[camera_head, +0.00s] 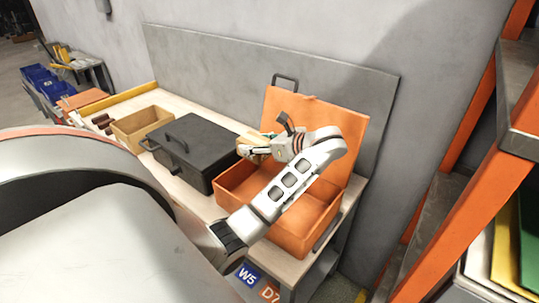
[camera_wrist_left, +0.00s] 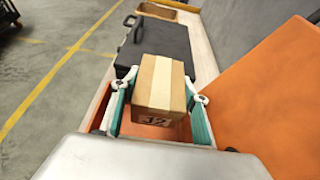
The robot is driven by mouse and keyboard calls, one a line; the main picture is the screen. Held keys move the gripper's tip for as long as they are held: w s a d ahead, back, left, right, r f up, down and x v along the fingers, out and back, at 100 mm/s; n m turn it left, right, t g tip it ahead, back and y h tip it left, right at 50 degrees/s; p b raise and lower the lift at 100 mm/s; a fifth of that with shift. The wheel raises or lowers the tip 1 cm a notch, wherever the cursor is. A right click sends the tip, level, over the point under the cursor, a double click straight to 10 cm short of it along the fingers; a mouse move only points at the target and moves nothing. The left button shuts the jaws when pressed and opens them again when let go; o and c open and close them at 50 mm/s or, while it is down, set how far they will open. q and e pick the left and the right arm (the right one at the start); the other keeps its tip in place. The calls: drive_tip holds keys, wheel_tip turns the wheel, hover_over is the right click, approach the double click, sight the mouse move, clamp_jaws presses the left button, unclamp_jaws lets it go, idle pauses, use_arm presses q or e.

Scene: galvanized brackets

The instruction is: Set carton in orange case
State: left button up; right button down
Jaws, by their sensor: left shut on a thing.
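The carton (camera_wrist_left: 161,88) is a small brown box with a pale tape strip and printed marks. In the left wrist view it sits between the two teal-padded fingers of my left gripper (camera_wrist_left: 160,98), which is shut on it. The orange case (camera_head: 287,234) stands open on the bench, with its lid (camera_head: 345,122) raised at the back. In the head view my left gripper (camera_head: 256,150) is over the left part of the case, and my arm hides much of the opening. The case's orange lid (camera_wrist_left: 275,95) fills the right of the left wrist view. My right gripper is not in view.
A closed dark grey case (camera_head: 190,150) stands just left of the orange case, and a tan open box (camera_head: 140,125) is beyond it. A grey panel (camera_head: 240,75) backs the bench. An orange-framed shelf rack (camera_head: 455,225) stands on the right.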

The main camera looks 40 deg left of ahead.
use_arm(q)
wheel_tip(320, 180, down, 18)
drive_tip(key=shift+s+a+r, duration=0.1)
drive_tip(key=shift+s+r, duration=0.05)
drive_tip(key=shift+r, duration=0.1)
idle(0.3)
drive_tip(key=o, duration=1.2)
drive_tip(key=shift+f, duration=0.1)
drive_tip(key=shift+o, duration=0.2)
drive_tip(key=v, duration=1.2)
drive_tip(key=shift+b, duration=0.3)
